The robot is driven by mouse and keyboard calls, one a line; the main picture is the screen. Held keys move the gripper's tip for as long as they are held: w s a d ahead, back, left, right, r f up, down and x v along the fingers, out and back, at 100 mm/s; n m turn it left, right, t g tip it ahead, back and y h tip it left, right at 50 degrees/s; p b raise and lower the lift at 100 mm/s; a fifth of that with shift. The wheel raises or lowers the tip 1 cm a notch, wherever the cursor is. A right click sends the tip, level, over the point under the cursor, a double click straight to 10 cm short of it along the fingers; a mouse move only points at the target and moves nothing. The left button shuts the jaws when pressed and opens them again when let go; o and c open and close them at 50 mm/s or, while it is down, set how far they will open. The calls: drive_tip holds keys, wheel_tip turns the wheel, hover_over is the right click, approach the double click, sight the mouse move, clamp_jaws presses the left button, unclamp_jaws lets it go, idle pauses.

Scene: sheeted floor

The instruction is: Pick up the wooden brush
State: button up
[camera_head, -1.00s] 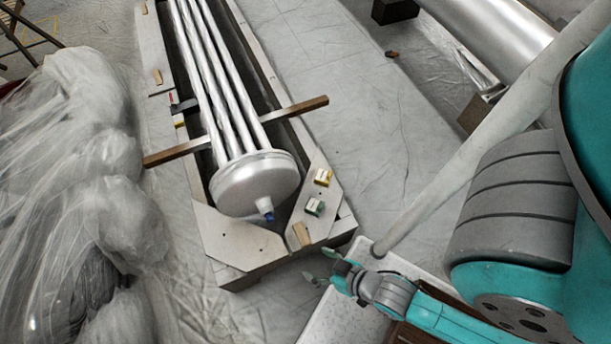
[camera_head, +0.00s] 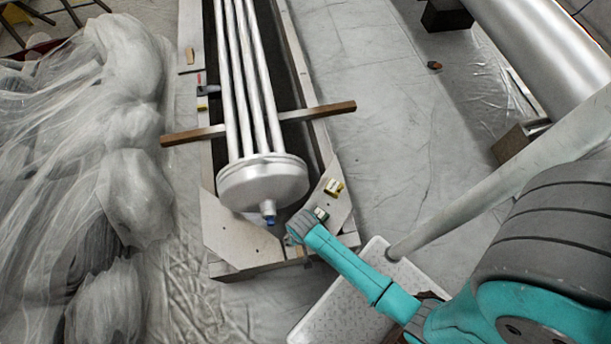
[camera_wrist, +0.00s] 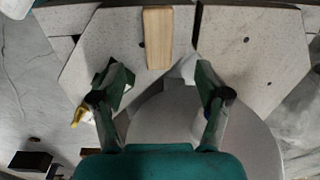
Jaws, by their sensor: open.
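A light wooden piece, which I take to be the wooden brush (camera_wrist: 158,38), lies on a speckled grey plate in the wrist view. Its bristles do not show. In the head view my arm covers most or all of it. My gripper (camera_wrist: 157,75) is open in the wrist view, with nothing between its fingers. The brush lies beyond the fingertips, roughly in line with the gap between them. In the head view the fingers are hidden behind my wrist, over the near end of the crate.
The long crate (camera_head: 228,222) holds a tube bundle with a round metal end (camera_head: 262,182). A wooden crossbar (camera_head: 330,110) sticks out sideways. Plastic sheeting (camera_head: 130,190) is heaped at left.

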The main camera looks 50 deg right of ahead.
drive_tip(key=shift+w+d+f+g, duration=0.15)
drive_tip(key=shift+w+d+g, duration=0.15)
drive_tip(key=shift+w, duration=0.15)
drive_tip(key=shift+f, duration=5.35)
drive_tip(key=c, duration=1.4)
drive_tip(key=shift+r, duration=0.2)
wheel_tip(320, 180, up, 10)
drive_tip(key=shift+f, duration=0.15)
